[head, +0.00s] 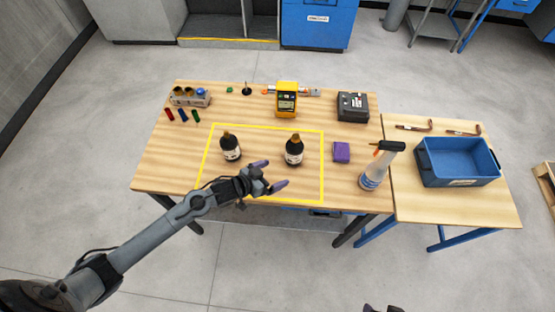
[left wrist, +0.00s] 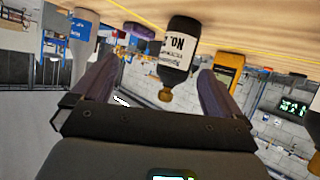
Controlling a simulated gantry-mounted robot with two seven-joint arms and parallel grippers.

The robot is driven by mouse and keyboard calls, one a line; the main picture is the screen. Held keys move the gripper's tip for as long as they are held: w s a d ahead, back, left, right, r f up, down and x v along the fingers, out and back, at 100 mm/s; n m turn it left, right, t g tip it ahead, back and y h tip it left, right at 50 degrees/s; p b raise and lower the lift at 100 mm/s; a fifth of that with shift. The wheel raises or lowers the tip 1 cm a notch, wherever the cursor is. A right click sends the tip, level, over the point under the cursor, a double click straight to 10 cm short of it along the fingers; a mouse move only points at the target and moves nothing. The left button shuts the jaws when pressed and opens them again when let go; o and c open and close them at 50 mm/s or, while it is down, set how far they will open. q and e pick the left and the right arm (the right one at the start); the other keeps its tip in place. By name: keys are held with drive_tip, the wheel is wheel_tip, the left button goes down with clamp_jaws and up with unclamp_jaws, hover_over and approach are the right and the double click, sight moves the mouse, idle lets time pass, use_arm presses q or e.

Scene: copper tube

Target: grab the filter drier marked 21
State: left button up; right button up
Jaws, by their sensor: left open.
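Two dark filter driers with copper-coloured tops and white labels stand upright inside the yellow outline on the table: the left drier (head: 230,148) and the right drier (head: 294,150). Their numbers are too small to read in the head view. My left gripper (head: 271,176) is open and empty, near the front of the outline, short of the right drier. In the left wrist view, which is upside down, the right drier (left wrist: 178,50) shows between the spread fingers (left wrist: 158,85), further off. Its label shows "No."; I cannot read the number.
A purple block (head: 341,151) and a spray bottle (head: 375,168) stand right of the outline. A yellow meter (head: 287,100), black box (head: 352,106) and small rack (head: 190,97) stand behind. A blue bin (head: 458,177) is on the side table. Table between the driers is clear.

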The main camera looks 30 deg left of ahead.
use_arm(q)
drive_tip(key=t+b, duration=0.1)
drive_tip(key=b, duration=0.2)
approach(287, 151)
wheel_tip(287, 151, down, 2)
drive_tip(key=w+d, duration=0.1)
drive_tip(key=w, duration=0.1)
drive_tip(key=shift+m, duration=0.4)
drive_tip(key=x, duration=0.5)
drive_tip(key=shift+w+r, duration=0.15)
drive_tip(key=shift+r, duration=0.15)
drive_tip(key=shift+b+x, duration=0.3)
drive_tip(key=shift+x, duration=2.7)
drive_tip(key=shift+d+f, duration=0.15)
use_arm(e)
wheel_tip(287, 151, down, 5)
drive_tip(key=shift+f, duration=0.1)
use_arm(q)
drive_tip(key=c, duration=1.6)
use_arm(e)
drive_tip(key=shift+d, duration=0.15)
use_arm(q)
drive_tip(key=shift+c, duration=0.2)
